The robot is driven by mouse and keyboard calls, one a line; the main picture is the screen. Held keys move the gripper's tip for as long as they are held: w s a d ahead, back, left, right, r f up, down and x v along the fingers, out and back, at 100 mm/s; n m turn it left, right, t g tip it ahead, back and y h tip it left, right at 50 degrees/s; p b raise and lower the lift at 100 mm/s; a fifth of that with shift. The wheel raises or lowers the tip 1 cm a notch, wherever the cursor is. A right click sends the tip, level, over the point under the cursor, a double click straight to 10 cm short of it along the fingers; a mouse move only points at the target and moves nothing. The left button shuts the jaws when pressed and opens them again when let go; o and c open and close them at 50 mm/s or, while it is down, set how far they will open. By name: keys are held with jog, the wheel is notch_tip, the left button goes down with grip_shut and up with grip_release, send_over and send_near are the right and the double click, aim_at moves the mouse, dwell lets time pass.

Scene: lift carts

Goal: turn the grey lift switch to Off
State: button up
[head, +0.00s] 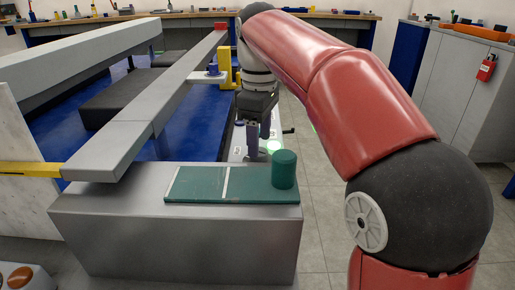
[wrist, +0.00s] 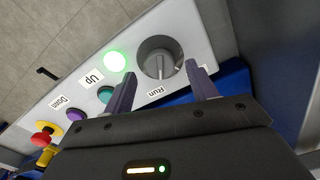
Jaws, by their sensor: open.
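The grey lift switch (wrist: 157,60) is a round dark-grey knob with a raised ridge on a light panel (wrist: 186,22) in the wrist view. Its ridge lines up roughly with the "Run" label (wrist: 156,91). Another label by the right finger is mostly covered and cannot be read. My gripper (wrist: 159,68) is open, its two fingers to either side of the knob in the picture; I cannot tell whether they touch it. In the head view my gripper (head: 263,150) points down over the panel, and the switch cannot be made out there.
The panel also holds a lit green lamp (wrist: 115,61), a teal button (wrist: 105,94), a purple button (wrist: 75,115) and a red stop knob (wrist: 46,134). A green cylinder (head: 284,170) stands on the grey block (head: 180,240) in front.

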jog(key=shift+f, duration=1.2)
jog(key=c, duration=1)
